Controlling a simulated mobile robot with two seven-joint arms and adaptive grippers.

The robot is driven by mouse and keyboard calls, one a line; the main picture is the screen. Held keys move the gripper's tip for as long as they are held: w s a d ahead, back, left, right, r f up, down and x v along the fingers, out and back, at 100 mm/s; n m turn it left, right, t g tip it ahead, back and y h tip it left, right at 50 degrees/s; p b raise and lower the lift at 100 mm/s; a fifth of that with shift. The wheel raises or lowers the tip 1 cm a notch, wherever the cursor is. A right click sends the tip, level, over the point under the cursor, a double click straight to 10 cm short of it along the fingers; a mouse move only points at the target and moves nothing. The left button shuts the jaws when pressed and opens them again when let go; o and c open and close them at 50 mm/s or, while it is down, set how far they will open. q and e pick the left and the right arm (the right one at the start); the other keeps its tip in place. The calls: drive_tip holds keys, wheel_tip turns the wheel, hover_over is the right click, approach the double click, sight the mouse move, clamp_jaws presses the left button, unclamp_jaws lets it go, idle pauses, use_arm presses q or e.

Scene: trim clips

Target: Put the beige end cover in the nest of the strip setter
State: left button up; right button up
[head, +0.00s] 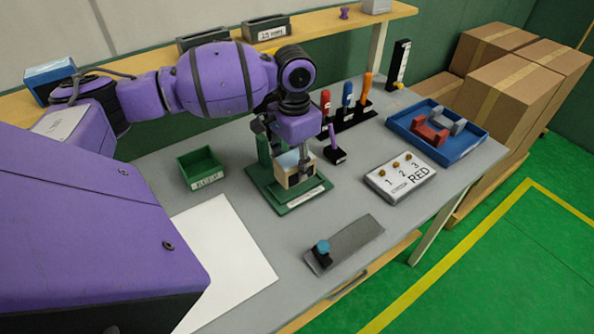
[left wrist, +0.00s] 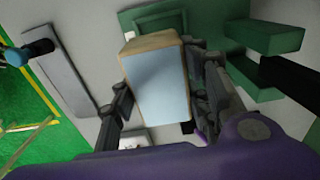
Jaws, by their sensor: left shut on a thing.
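The beige end cover (head: 296,178) is a boxy piece with a pale blue face. My left gripper (head: 297,167) is shut on it, pointing down at the strip setter. In the left wrist view the end cover (left wrist: 160,88) sits between the two fingers, its pale blue face toward the camera. The strip setter (head: 295,203) is a green stand with a labelled base and an upright behind the gripper. Its green base (left wrist: 155,18) shows beyond the cover in the left wrist view. My right gripper is out of view.
A green bin (head: 201,169) stands left of the setter, and a purple-handled tool (head: 334,150) close to its right. A rack (head: 345,121) of coloured handles is behind. A numbered board (head: 400,178) and blue tray (head: 463,150) lie right; a grey plate (head: 355,238) lies in front.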

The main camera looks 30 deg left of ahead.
sight(295, 153)
use_arm(q)
drive_tip(key=shift+w+a+f, duration=0.2)
drive_tip(key=shift+w+f, duration=0.2)
drive_tip(key=shift+w+a+f, duration=0.1)
drive_tip(key=shift+w+f, duration=0.05)
drive_tip(key=shift+f, duration=0.8)
drive_tip(key=shift+w+a+f, duration=0.1)
drive_tip(key=shift+f, duration=0.8)
drive_tip(key=shift+d+f, duration=0.1)
drive_tip(key=o, duration=1.2)
wheel_tip(295, 153, up, 12)
drive_tip(key=shift+r, duration=0.1)
